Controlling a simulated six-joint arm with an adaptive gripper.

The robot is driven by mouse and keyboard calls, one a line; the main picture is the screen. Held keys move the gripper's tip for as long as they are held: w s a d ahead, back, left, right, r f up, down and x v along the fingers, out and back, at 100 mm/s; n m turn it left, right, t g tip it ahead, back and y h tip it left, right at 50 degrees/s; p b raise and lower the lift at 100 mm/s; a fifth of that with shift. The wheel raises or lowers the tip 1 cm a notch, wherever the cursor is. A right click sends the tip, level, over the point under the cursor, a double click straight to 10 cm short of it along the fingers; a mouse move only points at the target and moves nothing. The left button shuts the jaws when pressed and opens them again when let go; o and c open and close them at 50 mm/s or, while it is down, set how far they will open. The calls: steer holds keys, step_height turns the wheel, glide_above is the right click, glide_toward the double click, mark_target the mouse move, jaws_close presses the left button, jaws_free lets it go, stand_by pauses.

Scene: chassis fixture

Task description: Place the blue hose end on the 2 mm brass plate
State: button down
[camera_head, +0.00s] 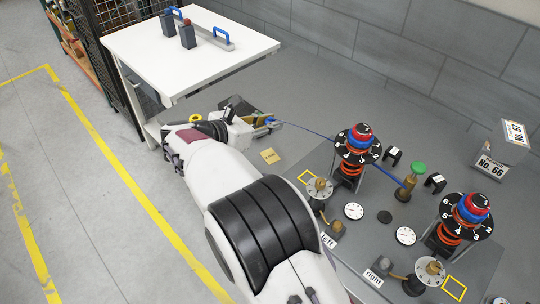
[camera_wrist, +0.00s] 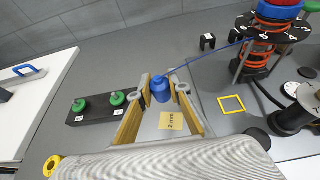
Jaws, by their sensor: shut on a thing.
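The blue hose end (camera_wrist: 161,89) is between the two fingertips of my gripper (camera_wrist: 162,86), which is shut on it; it shows small in the head view (camera_head: 271,120). Its thin blue hose (camera_head: 308,131) runs right to the left dial tower. The 2 mm brass plate (camera_wrist: 171,121) is a small yellowish square with a "2 mm" label; in the head view the plate (camera_head: 269,156) lies on the grey surface, in front of my gripper (camera_head: 263,123). The hose end is apart from the plate in both views. Its height above the surface is hard to judge.
A dark block with two green knobs (camera_wrist: 97,106) stands left of my gripper. A yellow square outline (camera_wrist: 231,105) is to the right. The left dial tower (camera_head: 357,145) and right dial tower (camera_head: 465,215) stand farther right. A white table (camera_head: 250,45) is behind.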

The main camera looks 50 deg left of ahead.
steer(key=shift+f, duration=0.1)
glide_above(270, 156)
steer(key=shift+f, duration=3)
steer(key=shift+f, duration=1.9)
steer(key=shift+f, duration=0.1)
steer(key=c, duration=1.9)
jaws_free()
steer(key=shift+s, duration=0.15)
steer(key=v, duration=1.1)
steer(key=shift+s+r, duration=0.3)
steer(key=shift+r, duration=0.05)
